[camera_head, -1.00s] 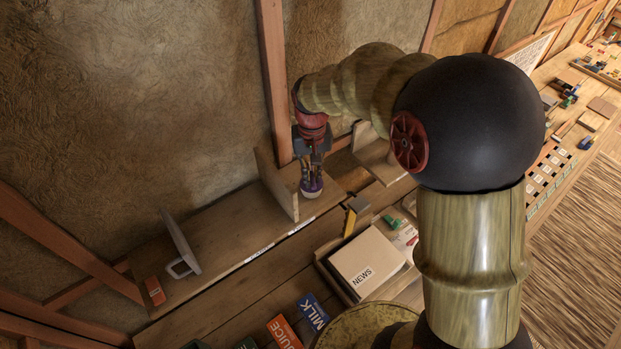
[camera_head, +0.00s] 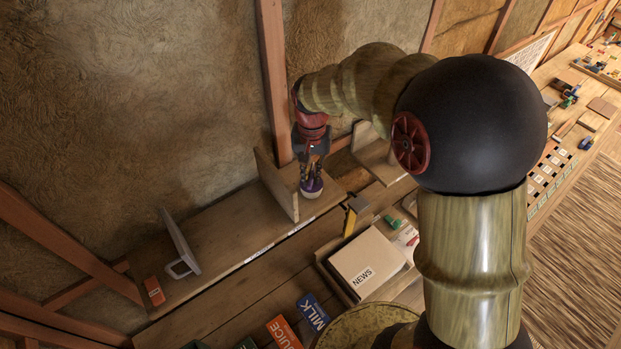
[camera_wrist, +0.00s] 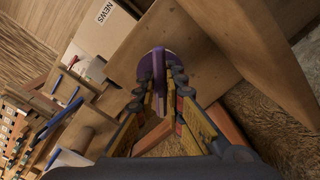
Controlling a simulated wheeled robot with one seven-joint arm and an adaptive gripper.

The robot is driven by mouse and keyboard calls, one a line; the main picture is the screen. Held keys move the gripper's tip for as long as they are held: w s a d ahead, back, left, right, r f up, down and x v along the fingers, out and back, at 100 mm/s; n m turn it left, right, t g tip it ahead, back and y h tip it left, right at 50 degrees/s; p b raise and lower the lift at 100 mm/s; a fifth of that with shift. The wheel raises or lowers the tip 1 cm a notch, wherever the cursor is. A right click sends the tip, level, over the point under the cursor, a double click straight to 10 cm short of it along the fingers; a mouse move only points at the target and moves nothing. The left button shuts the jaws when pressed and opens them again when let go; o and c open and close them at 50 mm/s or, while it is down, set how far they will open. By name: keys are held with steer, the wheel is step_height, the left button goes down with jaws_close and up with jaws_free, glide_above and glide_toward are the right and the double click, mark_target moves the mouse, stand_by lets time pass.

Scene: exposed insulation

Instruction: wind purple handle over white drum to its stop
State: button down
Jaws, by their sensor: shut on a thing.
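The purple handle (camera_wrist: 155,66) shows in the wrist view between my gripper's two fingers, with a wider round purple part under it. In the head view the purple handle (camera_head: 312,184) sits on top of the small white drum (camera_head: 312,194), which stands on the wooden shelf beside an upright board. My gripper (camera_head: 313,178) points down over the drum and is shut on the handle; in the wrist view its fingers (camera_wrist: 160,80) lie on either side of it. Most of the drum is hidden in the wrist view, and the handle's turn angle is hard to tell.
An upright wooden board (camera_head: 277,185) stands close left of the drum. A NEWS box (camera_head: 366,262) sits in front, right of cartons (camera_head: 312,312).

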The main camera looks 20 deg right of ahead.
steer(key=shift+m, duration=0.7)
steer(key=shift+m, duration=0.8)
steer(key=c, duration=1.8)
jaws_free()
steer(key=shift+c, duration=0.2)
steer(key=shift+r, duration=0.1)
step_height(320, 180, up, 12)
